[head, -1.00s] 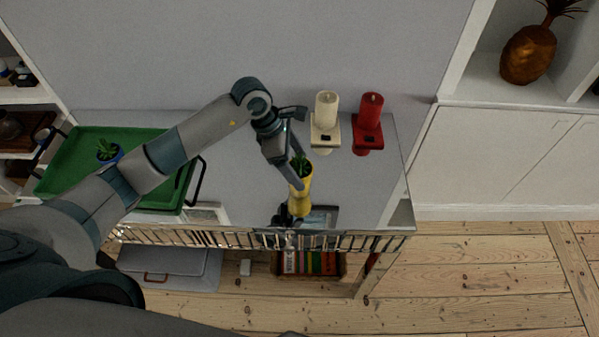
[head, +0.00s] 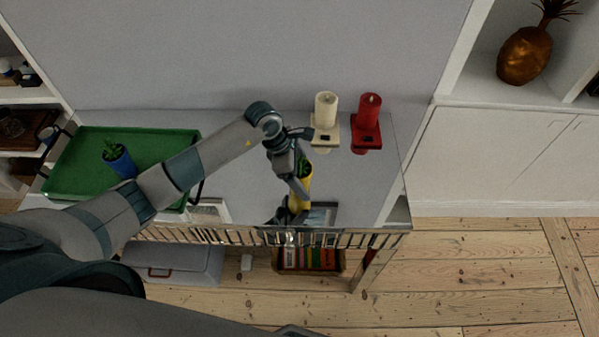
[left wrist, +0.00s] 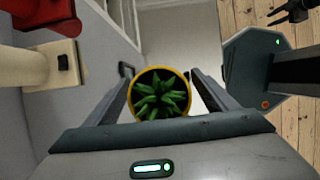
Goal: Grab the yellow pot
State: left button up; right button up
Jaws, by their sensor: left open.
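The yellow pot (head: 307,180) holds a green succulent and stands on the grey shiny top of a cabinet, partly hidden by my left gripper in the head view. In the left wrist view the round yellow rim of the pot (left wrist: 134,97) shows around the plant, between the two fingers. My left gripper (head: 299,187) is open around the pot, a finger on each side, with a narrow gap visible on the right. A small dark claw shape, likely my right gripper (left wrist: 291,11), shows in the left wrist view, too small to read.
A green tray (head: 75,165) with a blue potted plant (head: 119,161) is at the left. A slatted rail (head: 340,238) runs along the front edge.

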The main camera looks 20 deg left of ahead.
pick_arm(q)
jog(key=shift+w+d+f, duration=0.1)
jog(key=shift+d+f, duration=0.1)
jog(key=shift+f, duration=0.35)
jog(key=shift+r, duration=0.1)
jog(key=c, duration=1.5)
jog(key=shift+o, duration=0.2)
